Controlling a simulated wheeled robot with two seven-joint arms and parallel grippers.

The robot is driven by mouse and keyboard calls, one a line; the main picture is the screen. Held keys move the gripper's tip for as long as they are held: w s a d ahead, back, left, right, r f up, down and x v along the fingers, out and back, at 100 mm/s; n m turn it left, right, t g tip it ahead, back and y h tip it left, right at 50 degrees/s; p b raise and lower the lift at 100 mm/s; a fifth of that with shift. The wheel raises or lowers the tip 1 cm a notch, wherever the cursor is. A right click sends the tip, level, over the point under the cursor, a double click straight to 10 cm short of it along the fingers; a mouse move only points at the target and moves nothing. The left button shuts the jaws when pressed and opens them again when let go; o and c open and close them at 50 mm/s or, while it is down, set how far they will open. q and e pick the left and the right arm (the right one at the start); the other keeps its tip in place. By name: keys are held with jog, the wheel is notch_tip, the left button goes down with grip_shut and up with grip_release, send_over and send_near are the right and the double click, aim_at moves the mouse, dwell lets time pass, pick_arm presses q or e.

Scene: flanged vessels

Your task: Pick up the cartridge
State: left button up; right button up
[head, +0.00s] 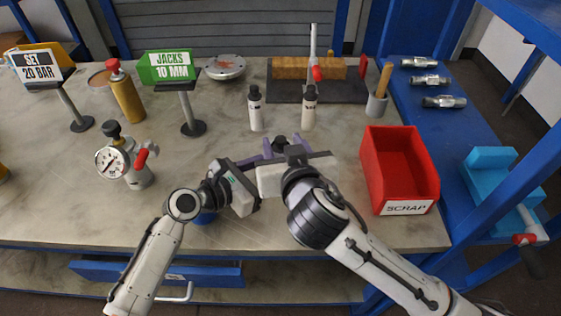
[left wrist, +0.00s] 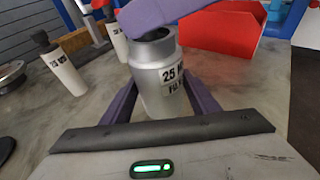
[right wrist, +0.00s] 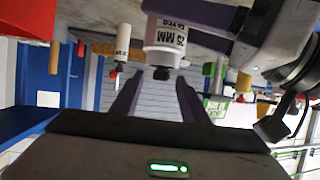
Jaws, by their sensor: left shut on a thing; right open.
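The cartridge is a pale cylinder with a "25 MM" label (left wrist: 160,85), which also shows upside down in the right wrist view (right wrist: 165,37). My left gripper (left wrist: 163,98) is shut on its sides. In the head view, its dark top (head: 280,141) shows beside the purple fingers; the rest is hidden. My right gripper (right wrist: 160,85) is open, with its fingers on either side of the dark top; I cannot tell if they touch it. One purple finger crosses over the collar in the left wrist view. Two similar white cylinders with black tops (head: 255,108) (head: 310,107) stand behind.
A red SCRAP bin (head: 400,170) stands right of the grippers. A gauge (head: 113,160) with a red-handled valve is at left. A green JACKS sign (head: 168,66), a grey cup (head: 376,106) and a wooden block (head: 300,68) stand farther back.

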grip_shut()
dwell(0.3)
notch_tip(320, 180, up, 18)
dwell(0.4)
pick_arm(q)
jog(key=o, duration=1)
